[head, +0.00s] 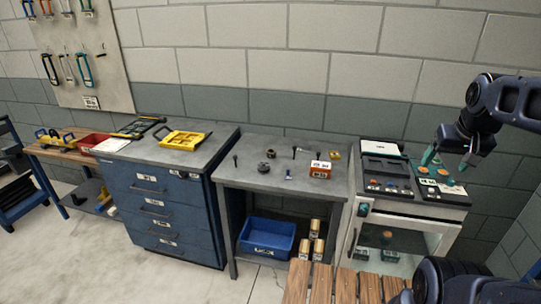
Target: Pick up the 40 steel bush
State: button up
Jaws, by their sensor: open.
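No label reading 40 can be made out, so I cannot tell which piece is the 40 steel bush. A small dark round piece (264,167) lies on the grey middle table (240,176), and a second dark round piece (270,154) lies just behind it. Either may be a bush; their bores are too small to see. My gripper (448,163) is at the right, above the white cabinet, with its teal fingers apart and nothing visible between them. It is well to the right of the table pieces.
A wooden block (321,169), a brass-coloured piece (335,155) and small dark tools share the table. The white cabinet (408,197) carries a dark tray and orange round pieces. A blue bin (267,237) sits below. A blue drawer cabinet (165,205) adjoins left.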

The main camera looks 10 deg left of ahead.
jog(key=shift+c, duration=0.2)
jog(key=shift+c, duration=1)
